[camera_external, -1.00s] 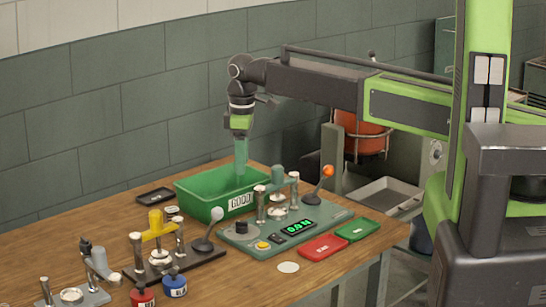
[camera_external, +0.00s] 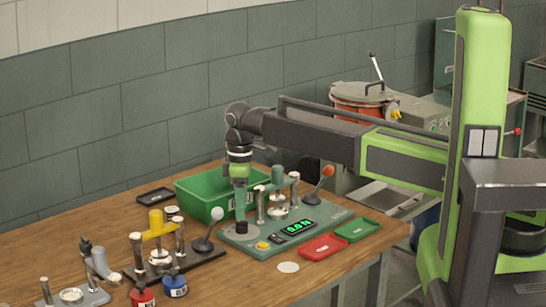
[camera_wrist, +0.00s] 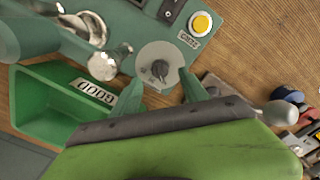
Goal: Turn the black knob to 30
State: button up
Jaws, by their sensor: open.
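The black knob (camera_wrist: 159,69) sits on a round grey dial on the green spring coiler panel (camera_external: 262,242). In the wrist view my gripper (camera_wrist: 160,90) is open, its two green fingers on either side of the dial's lower part, with the knob a little beyond the gap between them. I cannot tell whether the fingers touch the knob. The green digital display (camera_external: 298,227) is lit; its reading is hard to make out, perhaps zeros.
A green bin (camera_external: 190,196) labelled GOOD stands right behind the knob. A yellow button (camera_wrist: 202,23) is near the dial. A lever with an orange ball (camera_external: 327,171) and metal posts rise to the right. Red (camera_external: 323,246) and green trays lie in front.

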aim_at(242, 226)
notch_tip(242, 226, down, 5)
jog(key=b, duration=0.3)
jog(key=shift+r, duration=0.1)
grip_shut()
